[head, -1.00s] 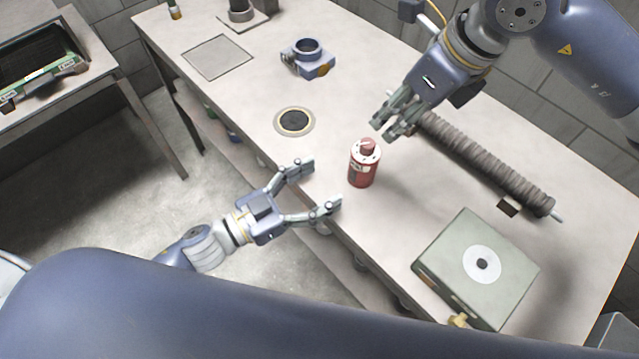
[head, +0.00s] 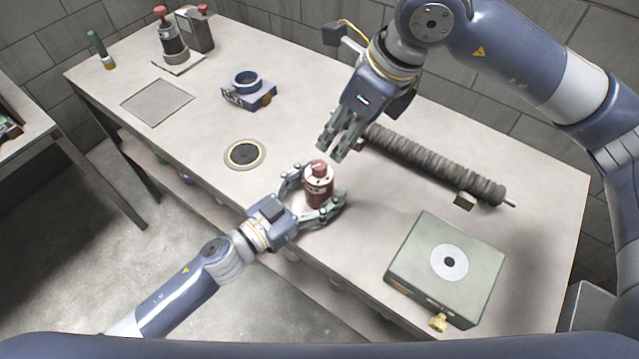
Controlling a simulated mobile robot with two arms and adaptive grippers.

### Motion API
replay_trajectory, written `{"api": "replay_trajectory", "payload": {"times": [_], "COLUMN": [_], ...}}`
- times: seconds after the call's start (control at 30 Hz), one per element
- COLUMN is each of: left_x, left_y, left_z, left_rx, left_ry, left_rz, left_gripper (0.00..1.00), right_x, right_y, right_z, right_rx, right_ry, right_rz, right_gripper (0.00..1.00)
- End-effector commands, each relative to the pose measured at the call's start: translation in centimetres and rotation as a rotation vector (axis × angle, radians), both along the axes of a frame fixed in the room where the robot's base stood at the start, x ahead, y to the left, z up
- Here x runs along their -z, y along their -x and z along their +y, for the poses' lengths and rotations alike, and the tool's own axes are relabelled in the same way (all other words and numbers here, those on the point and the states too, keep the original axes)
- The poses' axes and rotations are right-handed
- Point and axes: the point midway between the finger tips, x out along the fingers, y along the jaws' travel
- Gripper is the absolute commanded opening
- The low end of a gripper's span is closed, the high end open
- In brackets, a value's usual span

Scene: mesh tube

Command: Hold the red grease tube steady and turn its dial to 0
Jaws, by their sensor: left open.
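The red grease tube (head: 318,190) stands upright on the bench near its front edge. Its dial is the red cap (head: 319,168) on a pale top ring; the dial marks are too small to read. My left gripper (head: 314,195) is open, with one finger on each side of the tube's body; I cannot tell whether either finger touches it. My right gripper (head: 333,149) is above and just behind the tube, pointing down, apart from the dial. Whether its fingers are open or shut is unclear.
A ribbed grey hose (head: 430,165) lies behind and right of the tube. A grey-green box (head: 445,265) with a white disc stands at right front. A round black-centred pad (head: 245,154) and a blue ring-shaped fixture (head: 248,88) are to the left. Red-capped containers (head: 172,38) stand farther back.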

Motion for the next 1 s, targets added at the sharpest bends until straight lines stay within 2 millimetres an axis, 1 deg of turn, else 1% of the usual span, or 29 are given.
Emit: {"api": "replay_trajectory", "payload": {"times": [0.27,0.3,0.47,0.5,0.53,0.6,0.63,0.67,0.83,1.0], "left_x": [0.0,0.0,0.0,0.0,0.0,0.0,0.0,0.0,0.0,0.0], "left_y": [-0.1,-0.1,-0.1,-0.1,-0.1,-0.1,-0.1,-0.1,-0.1,-0.1], "left_z": [-0.2,-0.2,-0.2,-0.2,-0.1,-0.1,-0.1,-0.1,-0.1,-0.1], "left_rx": [0.000,0.000,0.001,0.001,0.001,0.001,0.001,0.001,0.001,0.001], "left_ry": [0.000,0.000,0.000,0.001,0.000,0.001,0.000,0.001,0.001,0.001], "left_rz": [0.000,0.000,0.000,-0.001,0.000,-0.001,0.000,-0.001,-0.001,-0.001], "left_gripper": [0.71,0.68,0.32,0.23,0.18,0.18,0.18,0.18,0.18,0.18], "right_x": [0.0,0.0,0.0,0.0,0.0,0.0,0.0,0.0,-0.1,-0.3], "right_y": [0.0,0.0,0.0,0.0,0.0,0.0,0.0,0.0,-0.4,-1.3], "right_z": [0.0,0.0,0.0,0.0,0.0,0.0,0.0,0.0,-0.1,-0.3], "right_rx": [0.000,0.000,0.000,0.000,0.000,0.000,0.000,-0.001,-0.053,-0.219], "right_ry": [0.000,0.000,0.000,0.000,0.000,0.000,0.000,0.000,0.011,0.033], "right_rz": [0.000,0.000,0.000,0.000,0.000,0.000,0.000,0.000,0.003,0.006], "right_gripper": [0.33,0.33,0.33,0.33,0.33,0.33,0.40,0.44,0.44,0.44]}}
